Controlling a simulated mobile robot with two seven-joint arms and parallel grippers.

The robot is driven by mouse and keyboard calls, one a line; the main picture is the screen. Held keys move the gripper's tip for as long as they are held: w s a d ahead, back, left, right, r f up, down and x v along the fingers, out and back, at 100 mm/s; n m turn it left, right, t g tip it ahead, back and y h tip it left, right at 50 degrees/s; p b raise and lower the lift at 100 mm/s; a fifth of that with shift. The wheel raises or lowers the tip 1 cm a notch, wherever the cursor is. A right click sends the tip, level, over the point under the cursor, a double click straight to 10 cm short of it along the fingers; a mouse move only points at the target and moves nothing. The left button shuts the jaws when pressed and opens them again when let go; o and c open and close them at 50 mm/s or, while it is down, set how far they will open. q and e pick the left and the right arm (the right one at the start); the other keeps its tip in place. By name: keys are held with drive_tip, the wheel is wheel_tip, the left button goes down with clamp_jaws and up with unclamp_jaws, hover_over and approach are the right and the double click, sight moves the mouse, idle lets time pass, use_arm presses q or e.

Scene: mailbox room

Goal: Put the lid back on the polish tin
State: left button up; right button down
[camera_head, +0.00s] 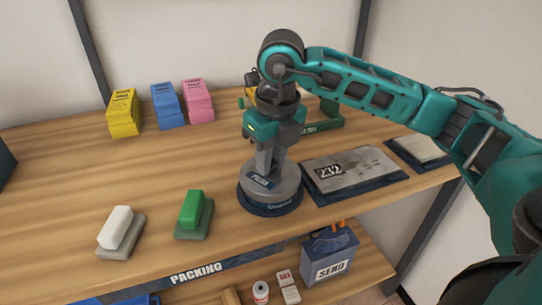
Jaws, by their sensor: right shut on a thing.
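My right gripper (270,170) points down at the middle of the table and is shut on the grey lid (289,181), at its top. The lid is round, with a dark label, and looks about level. Directly below it is a dark blue round thing with pale lettering, which seems to be the polish tin (271,209). The lid hides most of it, and I cannot tell whether the two touch. My left gripper is not in view.
A grey plate marked 232 (350,170) lies close on the right. Yellow, blue and pink stacks (197,101) stand behind. The table's left middle is clear.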

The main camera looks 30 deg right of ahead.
drive_tip(key=c, duration=0.8)
unclamp_jaws()
drive_tip(key=o, duration=0.4)
drive_tip(key=shift+o, duration=0.2)
drive_tip(key=shift+r+p, duration=2.55)
drive_tip(key=shift+r, duration=0.95)
clamp_jaws()
